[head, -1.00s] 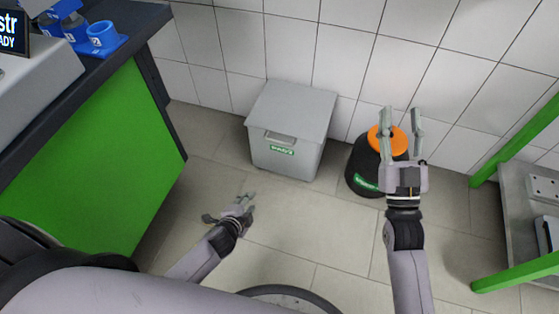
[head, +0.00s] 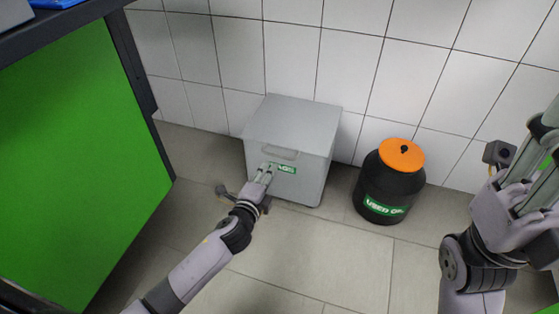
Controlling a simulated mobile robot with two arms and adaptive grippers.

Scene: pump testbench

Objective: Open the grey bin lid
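The grey bin (head: 290,150) stands on the floor against the tiled wall. Its flat lid (head: 294,119) is shut, with a handle (head: 280,152) at the front and a green label below. My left gripper (head: 266,172) is at the bin's front, just below the handle and partly over the label. Its fingers look close together; I cannot tell whether they touch the bin or how far apart they are. My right gripper (head: 543,160) is at the right edge, away from the bin, fingers apart and empty, partly cut off by the frame.
A black drum (head: 388,185) with an orange lid stands on the floor right of the bin, with a gap between them. A bench with a green side panel (head: 75,165) stands at the left. The tiled floor in front is clear.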

